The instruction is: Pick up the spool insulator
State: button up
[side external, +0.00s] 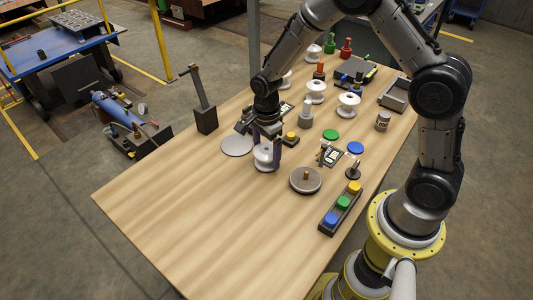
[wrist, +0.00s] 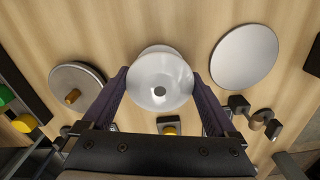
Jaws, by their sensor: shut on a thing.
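A white spool insulator (side external: 265,157) stands upright near the middle of the wooden table in the side external view. In the wrist view the spool insulator (wrist: 160,80) shows from above as a white disc with a dark centre hole. My gripper (side external: 266,152) is around it, with one finger on each side. In the wrist view my gripper (wrist: 160,84) has its dark fingers closed against the left and right of the spool. I cannot tell whether the spool's base touches the table.
A flat grey disc (side external: 237,145) lies left of the spool, and a round grey plate with a knob (side external: 306,180) lies to its right. A button box (side external: 340,210) is at the right. Several white insulators, including one (side external: 348,104), stand farther back. The table's front left is clear.

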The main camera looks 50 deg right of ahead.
jog(key=shift+w+r, duration=0.1)
jog(key=shift+r, duration=0.35)
notch_tip(320, 180, up, 2)
jog(key=shift+r, duration=0.15)
jog(key=s+r, duration=1)
jog(key=s, duration=0.4)
jog(key=m, duration=0.4)
send_over(266, 148)
jog(key=s, duration=0.2)
jog(key=w+f, duration=0.3)
jog(key=w, duration=0.1)
jog(key=w+f, duration=0.2)
jog(key=w, duration=0.2)
jog(key=w+f, duration=0.3)
jog(key=w, duration=0.2)
jog(key=shift+d+f, duration=0.2)
jog(key=shift+f, duration=0.15)
jog(key=shift+w+f, duration=0.35)
jog(key=shift+f, duration=1.6)
